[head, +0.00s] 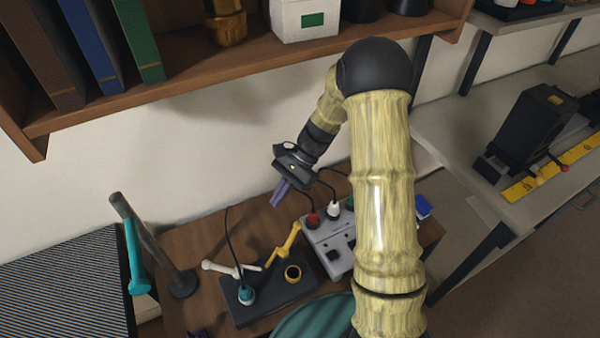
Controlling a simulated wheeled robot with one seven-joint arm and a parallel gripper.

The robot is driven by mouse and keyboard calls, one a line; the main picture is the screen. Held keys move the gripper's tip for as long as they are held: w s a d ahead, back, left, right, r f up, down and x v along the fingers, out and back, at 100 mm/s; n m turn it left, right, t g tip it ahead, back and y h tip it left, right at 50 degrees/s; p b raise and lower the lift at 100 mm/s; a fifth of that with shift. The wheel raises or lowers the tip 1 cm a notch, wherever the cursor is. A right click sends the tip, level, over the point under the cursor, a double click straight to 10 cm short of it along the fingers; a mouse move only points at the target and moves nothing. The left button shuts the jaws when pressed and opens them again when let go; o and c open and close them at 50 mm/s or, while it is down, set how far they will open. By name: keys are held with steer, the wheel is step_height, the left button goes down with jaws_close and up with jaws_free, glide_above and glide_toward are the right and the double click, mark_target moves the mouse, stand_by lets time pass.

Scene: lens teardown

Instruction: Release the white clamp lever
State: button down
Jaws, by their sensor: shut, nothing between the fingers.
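The white clamp lever (222,268) lies on the left side of a dark base (270,309) on the brown table. Its rounded end points left, and its other end reaches the middle of the base. A teal round part (246,294) with a black cable sits just below it. A yellow lever (285,244) slants up to the right on the same base, near a dark ring with a yellow rim (292,273). My gripper (277,198) is shut and empty. In the picture it is above and to the right of the white lever, clear of it.
A grey box (325,241) with a red plug (312,219) and a white plug (334,210) stands right of the base. A grey post (150,240) and a teal handle (134,262) stand left. A wooden shelf (200,90) with books overhangs the back.

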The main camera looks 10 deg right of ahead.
steer(key=s+d+r+n+t+h+p, duration=0.1)
steer(key=s+d+r+n+h+p, duration=0.1)
steer(key=r, duration=0.3)
steer(key=s+d+r+n+h+p, duration=0.2)
steer(key=s+r+p, duration=0.1)
steer(key=r+p, duration=0.2)
steer(key=shift+d+r+t, duration=0.2)
steer(key=shift+r+t, duration=0.2)
steer(key=shift+r, duration=0.05)
steer(key=s+d+r+n+t+h+p, duration=0.3)
steer(key=s+r+n, duration=0.4)
steer(key=r, duration=0.3)
steer(key=shift+s+d+r+n+t+h+p, duration=0.2)
steer(key=shift+d+n+t+h+p, duration=0.1)
steer(key=shift+d+t+p, duration=0.75)
steer(key=shift+a, duration=0.3)
